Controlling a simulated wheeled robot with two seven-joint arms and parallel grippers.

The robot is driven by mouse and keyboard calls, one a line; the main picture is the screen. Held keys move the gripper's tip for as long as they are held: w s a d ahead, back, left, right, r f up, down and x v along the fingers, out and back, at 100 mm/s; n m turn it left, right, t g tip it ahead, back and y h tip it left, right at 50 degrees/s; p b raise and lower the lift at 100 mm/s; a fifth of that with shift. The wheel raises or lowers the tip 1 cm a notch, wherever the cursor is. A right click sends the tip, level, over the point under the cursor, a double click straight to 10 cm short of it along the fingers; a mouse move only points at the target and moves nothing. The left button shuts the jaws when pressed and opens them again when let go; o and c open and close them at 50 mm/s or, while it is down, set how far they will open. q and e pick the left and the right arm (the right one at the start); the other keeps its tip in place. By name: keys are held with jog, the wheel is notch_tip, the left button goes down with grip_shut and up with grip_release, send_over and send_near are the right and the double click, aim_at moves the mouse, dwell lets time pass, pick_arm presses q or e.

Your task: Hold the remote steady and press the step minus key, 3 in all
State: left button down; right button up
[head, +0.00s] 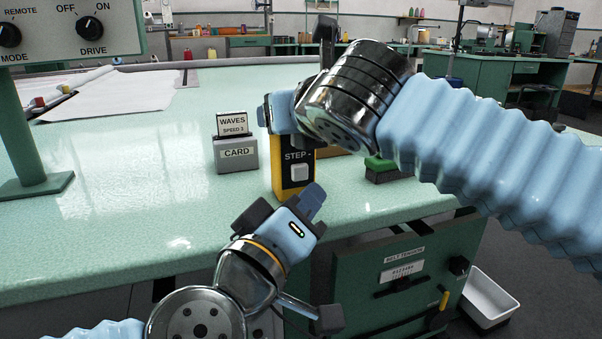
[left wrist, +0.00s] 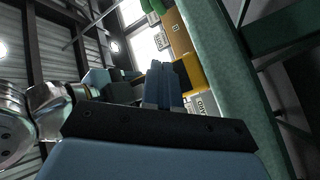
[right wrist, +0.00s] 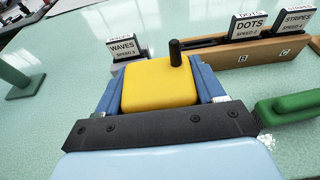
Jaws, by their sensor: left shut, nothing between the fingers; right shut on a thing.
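The yellow remote (head: 277,180) stands upright near the table's front edge, its black face marked "STEP -" (head: 297,156) above a pale square key (head: 299,173). In the right wrist view its yellow top (right wrist: 158,86) and black antenna stub (right wrist: 175,53) show. My right gripper (head: 281,113) is shut on the remote's upper part, a finger on each side, hiding what is above the label. My left gripper (head: 312,199) is shut and empty, just below and in front of the key. In the left wrist view its fingers (left wrist: 163,85) point towards the yellow remote (left wrist: 190,70); contact with the key cannot be told.
A grey "CARD" holder (head: 237,156) with a "WAVES SPEED 3" card (head: 232,124) stands left of the remote. A green-topped block (head: 381,166) sits to its right. A wooden rack (right wrist: 262,52) holds "DOTS" and "STRIPES" cards behind.

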pick_arm(q)
jog(key=shift+s+d+r, duration=0.1)
jog(key=shift+s+d, duration=0.15)
jog(key=shift+s, duration=0.35)
jog(key=shift+s+d+r, duration=0.1)
jog(key=shift+s+d, duration=0.1)
jog(key=shift+s, duration=0.4)
dwell(0.7)
pick_arm(e)
jog(key=o, duration=1.4)
jog(key=shift+c, duration=0.2)
jog(key=shift+s, duration=0.1)
